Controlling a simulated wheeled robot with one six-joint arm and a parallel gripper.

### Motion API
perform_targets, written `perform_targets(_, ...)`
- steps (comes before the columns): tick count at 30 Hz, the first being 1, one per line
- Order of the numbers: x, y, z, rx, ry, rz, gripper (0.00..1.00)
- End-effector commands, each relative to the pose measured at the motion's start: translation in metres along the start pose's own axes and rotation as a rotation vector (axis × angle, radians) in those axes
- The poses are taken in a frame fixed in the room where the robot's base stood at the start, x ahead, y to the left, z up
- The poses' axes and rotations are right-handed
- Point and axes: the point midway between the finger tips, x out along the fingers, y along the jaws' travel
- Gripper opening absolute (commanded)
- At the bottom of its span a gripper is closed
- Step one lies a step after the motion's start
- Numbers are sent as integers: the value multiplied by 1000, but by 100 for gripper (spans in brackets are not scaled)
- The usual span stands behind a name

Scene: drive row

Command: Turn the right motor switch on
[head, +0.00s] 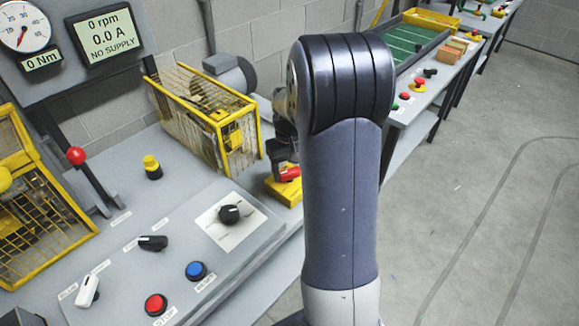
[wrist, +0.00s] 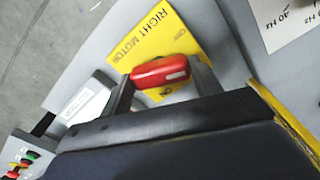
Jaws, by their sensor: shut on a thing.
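The right motor switch has a red handle (wrist: 160,72) on a yellow plate (wrist: 146,38) lettered RIGHT MOTOR in the wrist view. My gripper (wrist: 163,84) is shut on the red handle, with one finger at each end of it. In the head view the red handle (head: 290,172) and yellow plate (head: 287,192) show just left of my arm, at the right end of the bench. Part of the plate is hidden by my gripper and arm. The small lettering by the handle is too blurred to read surely.
A yellow mesh cage (head: 205,115) stands behind the switch. A sloped panel (head: 130,275) with knobs, a red button (head: 155,304) and a blue button (head: 196,270) lies to the left. The display (head: 104,32) reads 0 rpm, 0.0 A, NO SUPPLY. Open floor (head: 480,220) is at right.

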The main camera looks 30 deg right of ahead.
Motion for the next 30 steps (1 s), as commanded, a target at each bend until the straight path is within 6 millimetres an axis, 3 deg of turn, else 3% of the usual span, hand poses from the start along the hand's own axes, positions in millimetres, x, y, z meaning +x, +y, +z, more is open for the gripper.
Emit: perform_targets(30,-1,0,0,934,1,0,37)
